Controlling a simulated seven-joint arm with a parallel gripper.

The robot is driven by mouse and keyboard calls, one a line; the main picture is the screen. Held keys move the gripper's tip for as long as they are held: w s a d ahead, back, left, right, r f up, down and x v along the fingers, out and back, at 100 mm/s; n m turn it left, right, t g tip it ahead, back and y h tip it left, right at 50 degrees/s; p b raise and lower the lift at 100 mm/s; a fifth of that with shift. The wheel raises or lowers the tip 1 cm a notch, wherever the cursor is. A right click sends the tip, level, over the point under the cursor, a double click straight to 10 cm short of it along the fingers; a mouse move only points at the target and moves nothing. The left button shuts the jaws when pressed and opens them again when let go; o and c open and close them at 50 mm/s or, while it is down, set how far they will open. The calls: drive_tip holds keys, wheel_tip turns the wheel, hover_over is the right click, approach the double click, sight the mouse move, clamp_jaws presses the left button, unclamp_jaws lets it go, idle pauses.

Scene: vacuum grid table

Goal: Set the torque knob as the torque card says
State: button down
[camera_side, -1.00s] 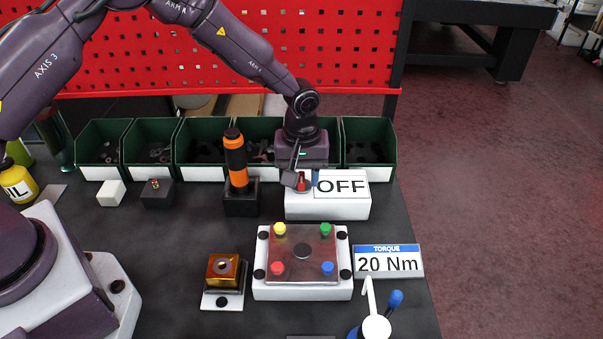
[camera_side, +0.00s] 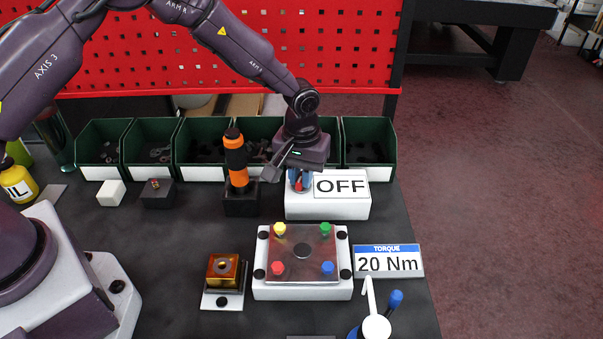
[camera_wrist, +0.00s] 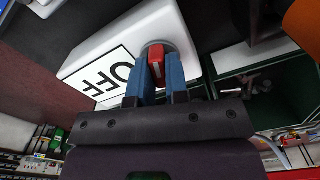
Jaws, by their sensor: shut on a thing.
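The torque card (camera_side: 388,262) stands at the right of the table and reads "TORQUE 20 Nm". A white box (camera_side: 328,207) at the back carries an "OFF" label (camera_side: 342,184) and a red knob (camera_side: 299,186). In the wrist view the red knob (camera_wrist: 156,58) has a pale line on it and sits on a grey round base on the white box (camera_wrist: 125,40). My gripper (camera_side: 300,178) points down over this knob. Its blue fingers (camera_wrist: 158,75) are on either side of the knob and shut on it. The fingers hide part of the knob.
An orange and black driver (camera_side: 236,160) stands in a black holder just left of the white box. Green bins (camera_side: 210,172) line the back. A plate with coloured knobs (camera_side: 302,262) is in front, with a gold block (camera_side: 223,270) at its left.

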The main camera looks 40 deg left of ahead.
drive_tip(key=m, duration=0.4)
drive_tip(key=shift+m, duration=0.3)
drive_tip(key=m, duration=0.4)
drive_tip(key=shift+m, duration=0.3)
drive_tip(key=c, duration=1.1)
unclamp_jaws()
drive_tip(key=shift+r, duration=0.1)
wheel_tip(320, 180, up, 13)
drive_tip(key=shift+f, duration=0.1)
